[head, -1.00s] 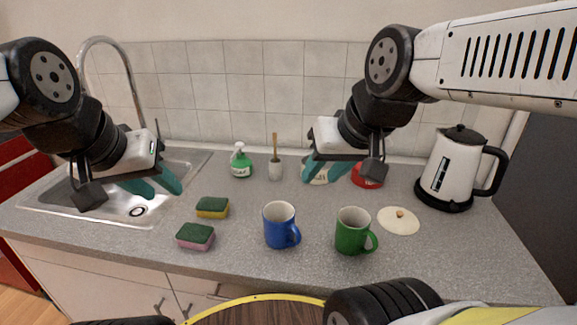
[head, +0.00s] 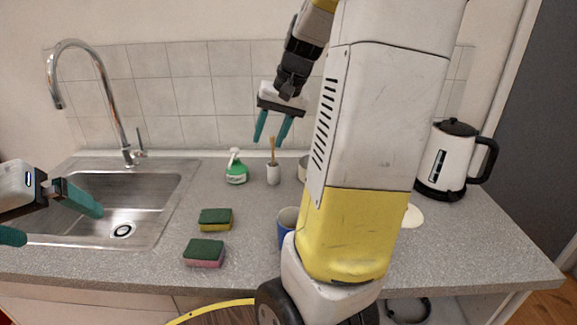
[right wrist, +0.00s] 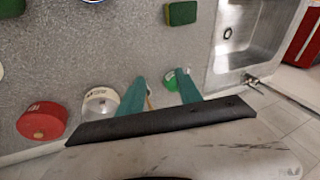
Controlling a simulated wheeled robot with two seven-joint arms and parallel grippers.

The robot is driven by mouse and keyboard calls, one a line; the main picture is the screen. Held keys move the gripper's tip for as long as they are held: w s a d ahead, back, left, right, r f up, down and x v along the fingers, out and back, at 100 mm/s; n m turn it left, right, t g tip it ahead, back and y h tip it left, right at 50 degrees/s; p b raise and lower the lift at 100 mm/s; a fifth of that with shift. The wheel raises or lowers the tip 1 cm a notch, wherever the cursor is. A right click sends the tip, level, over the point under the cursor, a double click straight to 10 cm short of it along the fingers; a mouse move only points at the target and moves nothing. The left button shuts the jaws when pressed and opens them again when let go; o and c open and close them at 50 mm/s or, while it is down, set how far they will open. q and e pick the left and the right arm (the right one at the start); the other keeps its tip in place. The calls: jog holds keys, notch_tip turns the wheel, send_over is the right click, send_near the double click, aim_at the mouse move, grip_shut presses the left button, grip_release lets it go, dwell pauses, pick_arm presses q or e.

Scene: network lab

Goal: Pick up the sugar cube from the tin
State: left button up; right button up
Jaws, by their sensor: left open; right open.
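No sugar cube can be made out in either view. A pale round container with lettering on its side, perhaps the tin (right wrist: 100,103), stands near the wall in the right wrist view; a sliver of it (head: 303,168) shows beside my arm in the head view. Beside it is a red round container (right wrist: 42,121); I cannot tell which one is the tin. My right gripper (head: 271,140) is open and empty, above the back of the counter near the brush and bottle; its fingers also show in the right wrist view (right wrist: 158,77). My left gripper (head: 58,223) is open and empty by the sink.
A green spray bottle (head: 236,170) and a brush in a white holder (head: 273,174) stand at the back. Two sponges (head: 215,219) (head: 204,253) lie in front. A blue mug (head: 287,222) is partly hidden by my arm. A kettle (head: 443,160) stands right, the sink (head: 125,205) left.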

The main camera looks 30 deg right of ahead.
jog(key=w+d+f+m+g+h, duration=0.1)
jog(key=w+d+f, duration=0.2)
jog(key=d, duration=0.3)
jog(key=w+d+f+g, duration=0.1)
jog(key=w+d+f, duration=0.1)
jog(key=d+f, duration=0.4)
jog(key=w+d+f+m+g+h, duration=0.1)
jog(key=w+d+f, duration=0.2)
jog(key=d, duration=0.5)
jog(key=shift+w+d+f+m+h, duration=0.15)
jog(key=shift+w+f+m+h, duration=0.2)
jog(key=shift+f, duration=0.3)
jog(key=f, duration=0.7)
jog(key=shift+w+d, duration=0.15)
jog(key=shift+d, duration=0.05)
jog(key=shift+r, duration=0.1)
jog(key=shift+c, duration=0.4)
grip_shut()
